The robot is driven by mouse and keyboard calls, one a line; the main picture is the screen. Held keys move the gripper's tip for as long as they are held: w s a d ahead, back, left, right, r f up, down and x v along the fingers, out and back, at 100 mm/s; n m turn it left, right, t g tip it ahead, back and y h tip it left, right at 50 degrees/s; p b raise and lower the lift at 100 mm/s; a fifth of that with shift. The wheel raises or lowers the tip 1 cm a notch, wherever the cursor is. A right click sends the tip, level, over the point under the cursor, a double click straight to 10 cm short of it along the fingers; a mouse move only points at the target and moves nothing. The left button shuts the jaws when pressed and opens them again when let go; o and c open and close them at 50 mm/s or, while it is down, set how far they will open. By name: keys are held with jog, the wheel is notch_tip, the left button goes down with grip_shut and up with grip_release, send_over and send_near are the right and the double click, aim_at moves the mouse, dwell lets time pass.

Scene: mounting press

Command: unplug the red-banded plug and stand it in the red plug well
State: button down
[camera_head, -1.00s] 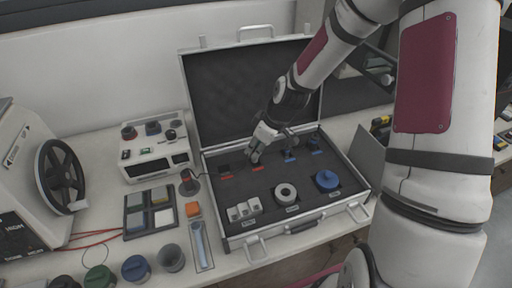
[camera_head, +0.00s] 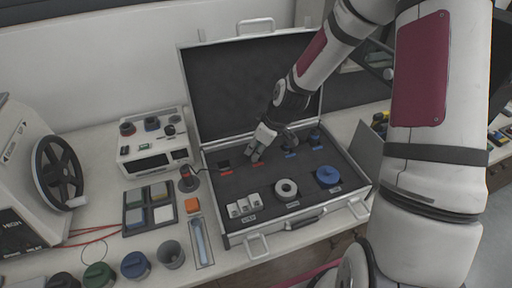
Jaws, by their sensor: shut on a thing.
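My gripper (camera_head: 256,155) points down into the open case (camera_head: 322,234), low over the dark foam at the back left. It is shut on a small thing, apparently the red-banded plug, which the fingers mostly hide. A red mark (camera_head: 258,164) shows on the foam just in front of the fingertips. To its left is a dark square recess (camera_head: 223,163) with another red mark (camera_head: 226,173) in front; it looks empty. I cannot tell for sure which spot is the red plug well, or whether the held thing touches the foam.
Blue-marked pieces (camera_head: 290,152) stand right of my gripper. White blocks (camera_head: 243,206), a grey ring (camera_head: 286,190) and a blue round part (camera_head: 327,177) lie nearer. The raised lid (camera_head: 250,85) is behind. A dark upright piece (camera_head: 187,180) with a cable stands left of the case.

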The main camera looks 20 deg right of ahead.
jog(key=shift+f, duration=0.3)
dwell(0.4)
jog(key=c, duration=0.9)
grip_release()
jog(key=shift+o, duration=0.2)
jog(key=shift+r+p, duration=1.9)
jog(key=shift+r, duration=1.9)
